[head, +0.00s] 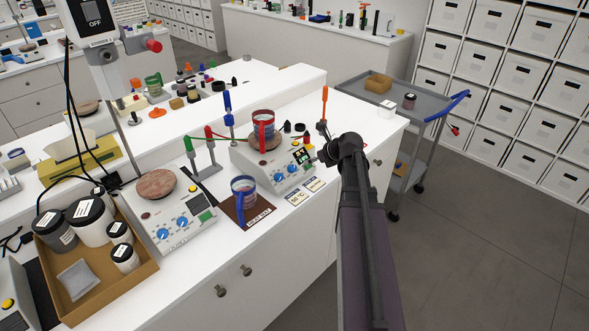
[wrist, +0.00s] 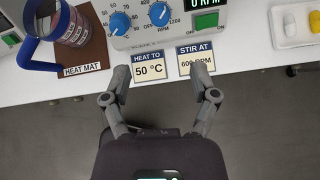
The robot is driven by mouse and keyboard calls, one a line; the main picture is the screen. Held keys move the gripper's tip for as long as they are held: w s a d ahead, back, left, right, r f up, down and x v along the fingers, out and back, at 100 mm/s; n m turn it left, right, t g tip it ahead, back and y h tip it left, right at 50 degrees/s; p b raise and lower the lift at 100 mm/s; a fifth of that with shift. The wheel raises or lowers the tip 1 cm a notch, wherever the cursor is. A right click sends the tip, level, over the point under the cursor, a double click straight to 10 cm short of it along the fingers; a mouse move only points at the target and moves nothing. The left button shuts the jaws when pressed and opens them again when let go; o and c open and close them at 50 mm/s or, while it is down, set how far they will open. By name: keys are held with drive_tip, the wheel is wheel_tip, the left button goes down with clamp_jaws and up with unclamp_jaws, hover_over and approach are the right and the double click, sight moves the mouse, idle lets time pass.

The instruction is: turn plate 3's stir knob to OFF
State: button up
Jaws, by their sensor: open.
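A hotplate (head: 258,166) with a red-handled jug (head: 263,130) on top stands beside my gripper (head: 326,143); no plate number is legible. In the wrist view its front panel shows two blue knobs. The right one is the stir knob (wrist: 158,14), marked OFF, 1200 and RPM; I cannot tell where it points. The left is the heat knob (wrist: 119,24). A dark display (wrist: 207,4) reads 0 RPM, above a green switch (wrist: 207,21). My gripper (wrist: 160,74) is open and empty, its fingertips apart at the bench's front edge, below the panel and not touching the knobs.
Cards reading HEAT TO 50 °C (wrist: 149,67) and STIR AT 600 RPM (wrist: 195,58) lie before the panel. A blue-handled jug (head: 243,188) stands on the heat mat (head: 261,219). Another hotplate (head: 172,231) is left. Right of the bench is a grey cart (head: 424,97).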

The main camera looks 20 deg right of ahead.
sight(294, 168)
drive_tip(key=shift+w+f, duration=0.1)
drive_tip(key=b+x, duration=0.9)
drive_tip(key=x, duration=0.4)
drive_tip(key=shift+w+a+f+b, duration=0.1)
drive_tip(key=shift+w+a+b, duration=0.1)
drive_tip(key=shift+b, duration=0.1)
clamp_jaws()
idle(0.3)
